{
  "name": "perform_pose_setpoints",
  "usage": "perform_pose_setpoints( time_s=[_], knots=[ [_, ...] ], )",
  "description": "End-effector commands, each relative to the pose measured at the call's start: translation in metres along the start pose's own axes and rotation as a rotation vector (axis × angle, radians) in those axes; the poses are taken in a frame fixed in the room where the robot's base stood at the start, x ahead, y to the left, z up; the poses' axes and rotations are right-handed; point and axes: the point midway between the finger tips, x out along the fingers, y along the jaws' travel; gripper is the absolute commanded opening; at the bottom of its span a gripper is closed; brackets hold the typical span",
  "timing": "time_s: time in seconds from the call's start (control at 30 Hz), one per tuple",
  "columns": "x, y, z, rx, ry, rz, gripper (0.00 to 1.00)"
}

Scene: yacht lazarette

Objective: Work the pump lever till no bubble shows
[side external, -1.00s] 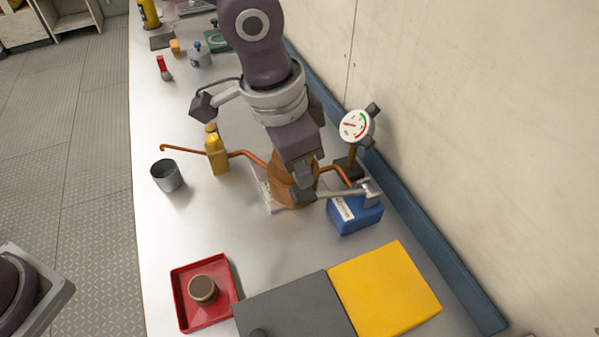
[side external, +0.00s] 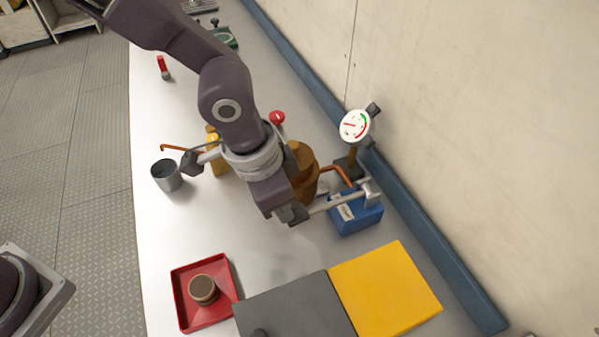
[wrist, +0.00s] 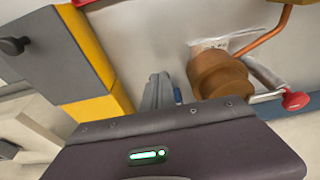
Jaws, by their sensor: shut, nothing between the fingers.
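The pump is an orange-brown round body (side external: 304,172) standing on the bench, with copper pipes at its sides. It also shows in the wrist view (wrist: 215,75). Its lever ends in a red knob (side external: 277,117), behind my wrist in the side view and at the right edge of the wrist view (wrist: 296,100). My gripper (side external: 293,213) is shut and empty, on the near side of the pump body and apart from the red knob. Its grey fingers show in the wrist view (wrist: 158,88). A white dial gauge (side external: 355,125) stands behind the pump. No bubble can be made out.
A blue box (side external: 356,213) stands right of my gripper, with a grey rod above it. A grey cup (side external: 166,175) and yellow bottle (side external: 214,141) stand left. A red tray (side external: 187,318), grey box (side external: 295,309) and yellow panel (side external: 385,289) lie in front.

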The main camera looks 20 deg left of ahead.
Motion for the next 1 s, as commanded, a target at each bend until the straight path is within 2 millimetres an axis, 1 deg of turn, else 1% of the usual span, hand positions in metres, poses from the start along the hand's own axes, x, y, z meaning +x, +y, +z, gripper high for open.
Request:
perform_pose_setpoints(
  time_s=[0.27, 0.37, 0.47, 0.57, 0.6, 0.8, 0.9, 1.0],
  knots=[
    [0.002, 0.0, 0.002, 0.0, -0.006, 0.0, 0.0],
    [-0.002, 0.0, 0.002, -0.001, -0.005, 0.0, 0.0],
    [-0.017, -0.001, 0.001, -0.003, -0.001, -0.001, 0.0],
    [-0.041, -0.001, -0.001, -0.003, 0.004, -0.002, 0.0],
    [-0.051, -0.001, 0.003, -0.002, 0.003, -0.002, 0.0],
    [-0.096, -0.001, 0.022, -0.002, 0.004, -0.002, 0.0],
    [-0.113, -0.001, 0.029, -0.002, 0.003, -0.002, 0.0],
    [-0.125, -0.001, 0.034, -0.001, 0.003, -0.001, 0.0]
  ],
)
